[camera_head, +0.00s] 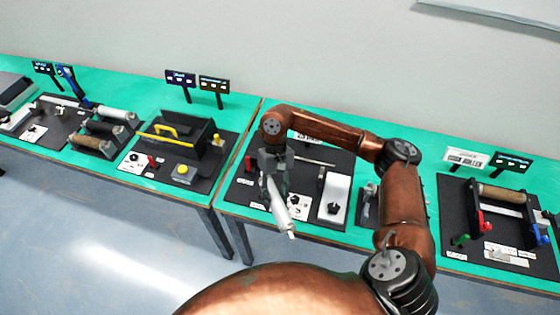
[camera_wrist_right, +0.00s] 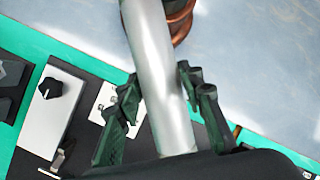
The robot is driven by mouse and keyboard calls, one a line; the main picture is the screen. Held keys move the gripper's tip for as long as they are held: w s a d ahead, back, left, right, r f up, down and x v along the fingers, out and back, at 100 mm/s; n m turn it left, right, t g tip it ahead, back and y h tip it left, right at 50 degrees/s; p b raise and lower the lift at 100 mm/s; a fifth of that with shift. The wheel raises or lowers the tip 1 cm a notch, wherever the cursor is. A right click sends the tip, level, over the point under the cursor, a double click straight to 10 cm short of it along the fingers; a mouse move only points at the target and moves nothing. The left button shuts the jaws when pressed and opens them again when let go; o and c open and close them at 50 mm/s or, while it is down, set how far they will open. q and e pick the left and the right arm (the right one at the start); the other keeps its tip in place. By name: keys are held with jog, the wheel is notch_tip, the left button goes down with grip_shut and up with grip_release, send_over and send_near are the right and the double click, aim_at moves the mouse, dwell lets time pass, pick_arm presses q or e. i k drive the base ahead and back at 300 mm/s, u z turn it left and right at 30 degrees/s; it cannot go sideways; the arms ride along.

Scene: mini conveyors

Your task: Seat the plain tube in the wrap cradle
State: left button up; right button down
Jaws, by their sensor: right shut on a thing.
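The plain tube (camera_head: 278,207) is a pale grey-white cylinder, held tilted below my right gripper (camera_head: 273,180) near the front edge of the right table. In the right wrist view the tube (camera_wrist_right: 160,75) runs lengthwise between the two dark fingers of the right gripper (camera_wrist_right: 160,105), which is shut on it. I cannot tell for certain which fixture is the wrap cradle. A black station board (camera_head: 240,190) lies under and behind the gripper, with a white block with a black knob (camera_head: 334,198) to its right. My left gripper is not in view.
A black box with a yellow handle (camera_head: 180,140) stands on the left table. Roller fixtures (camera_head: 105,132) are farther left. A station with a brown roll (camera_head: 502,194) and red, green and blue parts is at right. Small signs (camera_head: 181,78) stand behind. Floor shows in front.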

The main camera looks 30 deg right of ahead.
aim_at(295, 170)
jog(key=z, duration=0.4)
jog(key=i, duration=0.85)
jog(key=z, duration=0.7)
